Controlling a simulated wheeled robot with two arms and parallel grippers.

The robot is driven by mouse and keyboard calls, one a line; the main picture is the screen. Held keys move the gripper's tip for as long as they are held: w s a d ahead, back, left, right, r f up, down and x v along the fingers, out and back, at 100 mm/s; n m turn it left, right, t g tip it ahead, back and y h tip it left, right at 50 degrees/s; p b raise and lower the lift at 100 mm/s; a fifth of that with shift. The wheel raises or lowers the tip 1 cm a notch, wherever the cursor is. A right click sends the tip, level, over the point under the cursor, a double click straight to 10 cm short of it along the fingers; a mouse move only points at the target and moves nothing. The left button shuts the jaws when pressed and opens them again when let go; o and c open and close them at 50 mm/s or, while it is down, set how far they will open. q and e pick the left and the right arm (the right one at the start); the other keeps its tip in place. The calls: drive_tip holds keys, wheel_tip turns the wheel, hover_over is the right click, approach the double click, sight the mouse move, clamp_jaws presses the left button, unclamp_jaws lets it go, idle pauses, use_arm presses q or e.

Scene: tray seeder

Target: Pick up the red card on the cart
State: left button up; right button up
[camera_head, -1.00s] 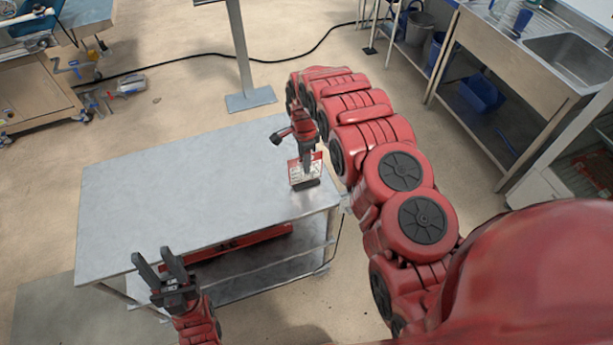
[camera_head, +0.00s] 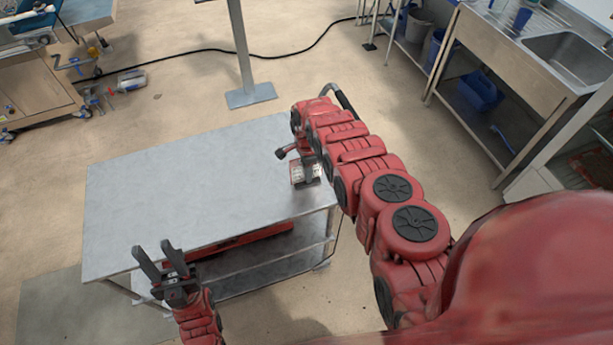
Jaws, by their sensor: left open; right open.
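The red card (camera_head: 294,174), with a pale printed face, stands near the right end of the metal cart top (camera_head: 180,190). A dark base shows at its foot. My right gripper (camera_head: 310,180) points down right at the card and overlaps it in view. It is open; its fingers are small and partly merge with the card, so I cannot tell whether they touch it or stand around it. My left gripper (camera_head: 152,246) is open and empty at the cart's front left edge.
The rest of the cart top is bare. A long red item (camera_head: 240,243) lies on the shelf below. A grey post on a foot plate (camera_head: 251,96) stands behind the cart. A sink bench (camera_head: 520,70) is at the right.

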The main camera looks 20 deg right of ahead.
clamp_jaws()
drive_tip(key=shift+w, duration=0.1)
idle(1.2)
